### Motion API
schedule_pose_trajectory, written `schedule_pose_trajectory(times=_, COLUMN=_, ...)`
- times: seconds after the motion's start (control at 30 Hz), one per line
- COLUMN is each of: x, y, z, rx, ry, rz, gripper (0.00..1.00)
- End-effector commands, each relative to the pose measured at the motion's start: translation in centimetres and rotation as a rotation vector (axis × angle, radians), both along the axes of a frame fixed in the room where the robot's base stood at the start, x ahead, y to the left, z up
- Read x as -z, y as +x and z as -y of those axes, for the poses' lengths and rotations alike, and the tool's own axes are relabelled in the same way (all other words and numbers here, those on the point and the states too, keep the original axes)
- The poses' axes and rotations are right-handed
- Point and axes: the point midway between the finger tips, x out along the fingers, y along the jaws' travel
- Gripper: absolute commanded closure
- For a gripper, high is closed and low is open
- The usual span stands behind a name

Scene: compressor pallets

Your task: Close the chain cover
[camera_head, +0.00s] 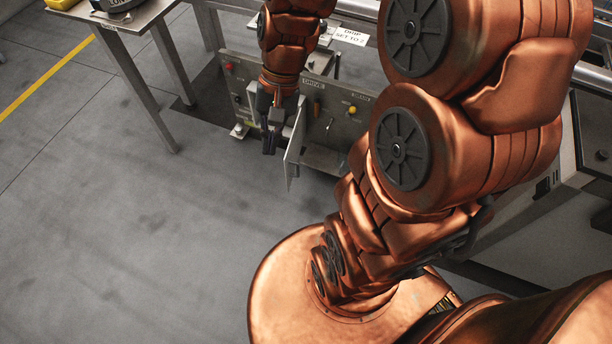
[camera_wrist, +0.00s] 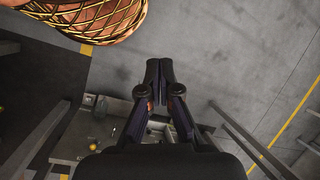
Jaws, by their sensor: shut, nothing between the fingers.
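The chain cover (camera_head: 293,150) appears to be the thin grey plate standing out from the front of the grey drive panel (camera_head: 349,108) in the head view. My gripper (camera_head: 269,150) points down just left of the plate, in front of the panel. Its fingers look closed together and empty. I cannot tell whether they touch the plate. In the wrist view the closed fingers (camera_wrist: 158,68) are over the grey floor, and I cannot make out the cover clearly there.
The panel carries a red knob (camera_head: 229,66), a yellow knob (camera_head: 352,109) and a "DRIVE" label. A table (camera_head: 135,16) with metal legs stands at the upper left. The floor (camera_head: 120,220) left of and in front of the panel is clear.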

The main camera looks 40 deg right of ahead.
Motion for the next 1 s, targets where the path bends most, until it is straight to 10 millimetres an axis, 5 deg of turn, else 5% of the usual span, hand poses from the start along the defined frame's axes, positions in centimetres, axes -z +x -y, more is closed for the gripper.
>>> schedule_pose_trajectory(times=0.03, x=2.8, y=1.2, z=0.6, rx=0.057, ry=0.024, rz=-0.015, gripper=1.0)
schedule_pose_trajectory(times=0.27, x=10.0, y=6.0, z=4.0, rx=0.325, ry=0.125, rz=-0.064, gripper=1.0)
schedule_pose_trajectory(times=0.6, x=22.4, y=11.2, z=12.0, rx=0.753, ry=0.262, rz=-0.141, gripper=1.0)
schedule_pose_trajectory(times=1.0, x=39.2, y=12.2, z=24.0, rx=1.283, ry=0.404, rz=-0.253, gripper=1.0)
